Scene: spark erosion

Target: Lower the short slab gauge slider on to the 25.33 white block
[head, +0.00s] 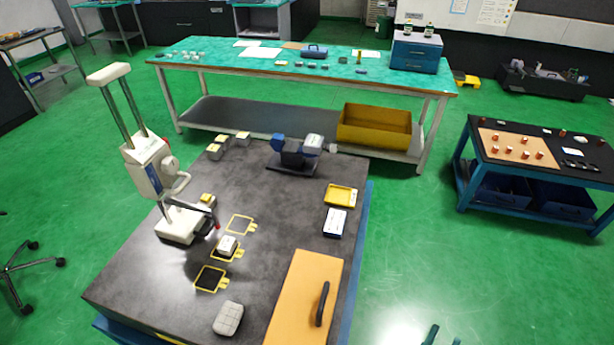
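A cream gauge (185,222) stands at the left of the dark slab table. Its slider (148,165) sits partway up on two grey columns, below a cream cap. A dark arm with a red tip (217,226) reaches right from low on the gauge, near a small white block (228,243). The block sits in the middle of three yellow-outlined squares. Its marking is too small to read, and I cannot tell whether the tip is over it. Two dark tips (444,338) at the bottom edge, over the floor, may be my gripper's fingers; they are cut off.
Small yellow-topped blocks (214,150) stand behind the gauge. A blue-grey device (294,155), yellow tray (341,195), white box (335,222), orange board with black handle (300,305) and grey mouse-like object (228,318) are on the table.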

